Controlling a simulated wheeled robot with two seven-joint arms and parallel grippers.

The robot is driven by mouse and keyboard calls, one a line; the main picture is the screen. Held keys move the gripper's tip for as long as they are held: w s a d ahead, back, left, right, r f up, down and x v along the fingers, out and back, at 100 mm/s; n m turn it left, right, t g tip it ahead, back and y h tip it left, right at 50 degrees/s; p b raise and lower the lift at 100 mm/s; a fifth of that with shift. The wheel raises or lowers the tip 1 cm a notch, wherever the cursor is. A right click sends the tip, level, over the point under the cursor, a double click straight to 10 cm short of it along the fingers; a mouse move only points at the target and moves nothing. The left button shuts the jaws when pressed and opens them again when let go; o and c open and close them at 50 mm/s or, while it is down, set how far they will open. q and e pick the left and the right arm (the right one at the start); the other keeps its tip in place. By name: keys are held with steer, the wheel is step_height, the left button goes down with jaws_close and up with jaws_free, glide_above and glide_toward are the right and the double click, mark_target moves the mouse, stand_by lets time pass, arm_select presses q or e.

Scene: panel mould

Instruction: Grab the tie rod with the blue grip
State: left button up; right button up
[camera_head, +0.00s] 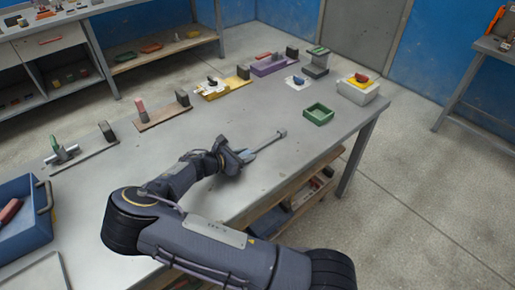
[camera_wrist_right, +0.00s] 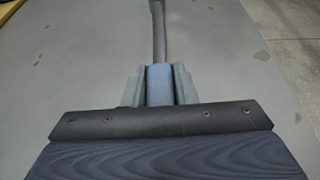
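The tie rod (camera_head: 268,141) lies along the table, its dark shaft pointing up and right to a small block-like end. It also shows in the right wrist view (camera_wrist_right: 158,35), running away from the gripper. Its blue grip (camera_wrist_right: 160,85) sits between the fingers of my right gripper (camera_wrist_right: 160,82). Both fingers appear to press against the grip's sides, with no clear gap. In the head view my right gripper (camera_head: 243,156) is low at the table top, around the rod's near end. The palm hides the rear of the grip. My left gripper is not in view.
A green tray (camera_head: 318,114) stands right of the rod's far end. A row of fixtures on boards, including a purple one (camera_head: 268,67), lines the far table edge. A blue bin (camera_head: 25,232) stands at left. The grey table (camera_head: 200,130) is clear around the rod.

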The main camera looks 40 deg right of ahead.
jaws_close()
